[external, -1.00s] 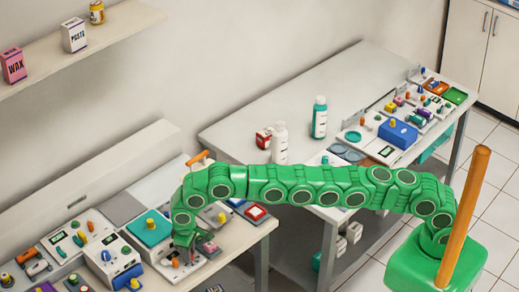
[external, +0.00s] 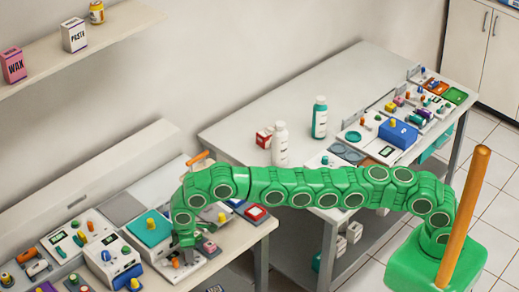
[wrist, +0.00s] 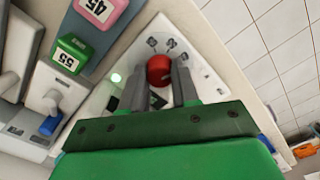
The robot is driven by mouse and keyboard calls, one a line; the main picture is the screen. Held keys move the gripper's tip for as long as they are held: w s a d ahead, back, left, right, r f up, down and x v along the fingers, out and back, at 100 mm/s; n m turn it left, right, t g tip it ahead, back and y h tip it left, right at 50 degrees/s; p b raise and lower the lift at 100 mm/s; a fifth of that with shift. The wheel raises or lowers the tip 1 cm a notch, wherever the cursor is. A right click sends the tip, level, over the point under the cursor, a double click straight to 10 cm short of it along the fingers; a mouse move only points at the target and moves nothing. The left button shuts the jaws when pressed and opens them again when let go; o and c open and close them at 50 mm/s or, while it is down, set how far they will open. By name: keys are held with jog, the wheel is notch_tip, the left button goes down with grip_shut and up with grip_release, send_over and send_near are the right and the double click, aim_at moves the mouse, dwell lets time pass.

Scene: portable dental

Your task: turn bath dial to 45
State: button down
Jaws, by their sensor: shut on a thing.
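A red round dial (wrist: 159,70) stands on a white panel (wrist: 200,68) with dark markings around it, in the wrist view. My gripper (wrist: 160,78) has its two grey fingers on either side of the dial, shut on it. A pink block marked 45 (wrist: 100,10) and a green block marked 55 (wrist: 72,50) lie to the left. In the external view my gripper (external: 186,248) reaches down to the panel at the front of the left bench. My fingers partly hide the dial's markings, and I cannot read its setting.
A small pale green light (wrist: 116,78) shows left of the dial. A device with a blue knob (wrist: 50,124) stands further left. In the external view a teal tray (external: 149,231) is left of my arm, and bottles (external: 281,145) stand on the far bench.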

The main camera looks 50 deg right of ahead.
jog(key=c, duration=0.8)
grip_release()
jog(key=shift+c, duration=0.2)
notch_tip(320, 180, up, 6)
jog(key=shift+a+f, duration=0.1)
jog(key=shift+a, duration=0.05)
jog(key=shift+r, duration=0.9)
jog(key=shift+r, duration=0.1)
